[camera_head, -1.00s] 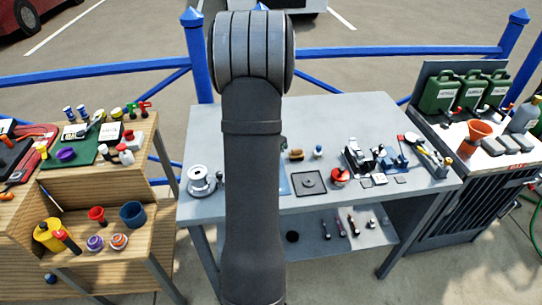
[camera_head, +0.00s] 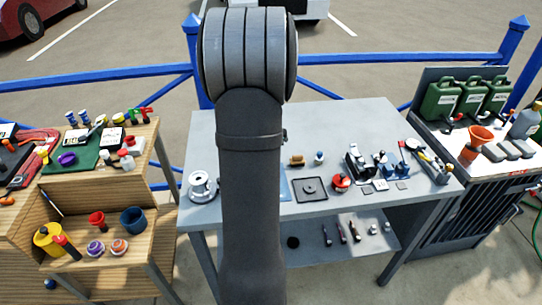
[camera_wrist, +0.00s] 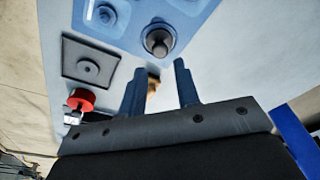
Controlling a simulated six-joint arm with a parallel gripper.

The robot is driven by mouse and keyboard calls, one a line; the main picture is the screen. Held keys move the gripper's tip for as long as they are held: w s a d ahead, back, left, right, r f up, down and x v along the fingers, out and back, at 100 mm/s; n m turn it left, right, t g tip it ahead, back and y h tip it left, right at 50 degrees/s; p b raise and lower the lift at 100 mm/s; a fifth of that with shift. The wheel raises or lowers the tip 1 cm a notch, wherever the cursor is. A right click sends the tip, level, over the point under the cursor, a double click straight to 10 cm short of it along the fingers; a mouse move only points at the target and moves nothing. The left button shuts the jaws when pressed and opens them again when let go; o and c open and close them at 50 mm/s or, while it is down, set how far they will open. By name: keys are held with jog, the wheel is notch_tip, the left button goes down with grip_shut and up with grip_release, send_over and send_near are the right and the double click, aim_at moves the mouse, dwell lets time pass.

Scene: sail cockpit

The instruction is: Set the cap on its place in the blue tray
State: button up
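The blue tray (camera_wrist: 192,22) fills the top of the wrist view; in the head view only a strip of it (camera_head: 284,190) shows beside my arm. A round blue shape (camera_wrist: 105,14) shows in the tray further left. My gripper (camera_wrist: 158,75) has its two fingers apart, with nothing visibly held, on the near side of the dark piece. My arm hides the gripper in the head view.
A dark square plate (camera_head: 310,189) and a red round-topped item (camera_head: 341,182) lie right of the tray. A brown block (camera_wrist: 153,86) shows between and beyond my fingers. A silver spool-like winch (camera_head: 201,186) stands on the table's left; bare grey tabletop lies at the back.

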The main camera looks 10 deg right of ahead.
jog(key=shift+s+a+r, duration=0.15)
jog(key=shift+r, duration=1.15)
jog(key=shift+s+a+r, duration=0.1)
jog(key=shift+a+r, duration=0.05)
jog(key=shift+r, duration=1.15)
jog(key=shift+w+d+f, duration=0.15)
jog(key=shift+f, duration=1.25)
jog(key=shift+w+d+f, duration=0.15)
jog(key=shift+d+f, duration=0.05)
jog(key=shift+f, duration=1.25)
jog(key=shift+w+d+f, duration=0.15)
jog(key=shift+f, duration=1.25)
jog(key=shift+w+d+f, duration=0.15)
jog(key=shift+f, duration=1)
notch_tip(320, 180, up, 7)
jog(key=shift+r, duration=0.1)
jog(key=s+a+r, duration=0.6)
jog(key=a+r, duration=0.3)
jog(key=shift+a+r, duration=0.2)
jog(key=shift+a, duration=0.2)
